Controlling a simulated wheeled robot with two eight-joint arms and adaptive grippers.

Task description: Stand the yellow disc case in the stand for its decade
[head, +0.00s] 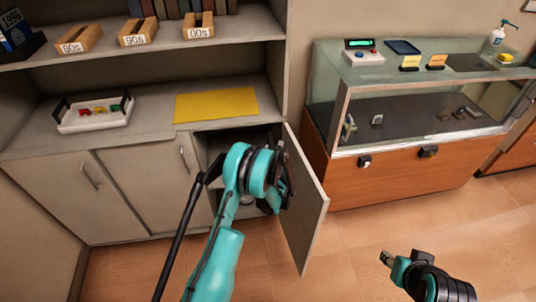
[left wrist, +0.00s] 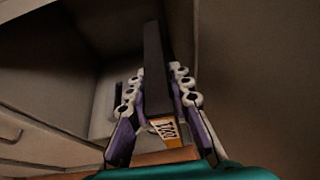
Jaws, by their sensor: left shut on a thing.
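My left gripper (head: 284,182) is in front of the open cupboard. In the left wrist view its fingers (left wrist: 156,78) are shut on a thin dark case (left wrist: 154,50), seen edge-on, with a small yellow-orange label carrying dark digits that I cannot read surely. The held case is not clear in the head view. Three wooden stands are on the upper shelf: 80s (head: 78,42), 90s (head: 137,33) and 00s (head: 198,28). Their slots look empty. My right gripper (head: 386,258) is low at the right, over the floor; its jaw opening is unclear.
The cupboard door (head: 308,205) stands open beside my left arm. A yellow mat (head: 215,105) and a white tray (head: 95,120) with small coloured things lie on the counter. A blue case (head: 14,28) stands at upper left. A glass display counter (head: 420,100) stands right.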

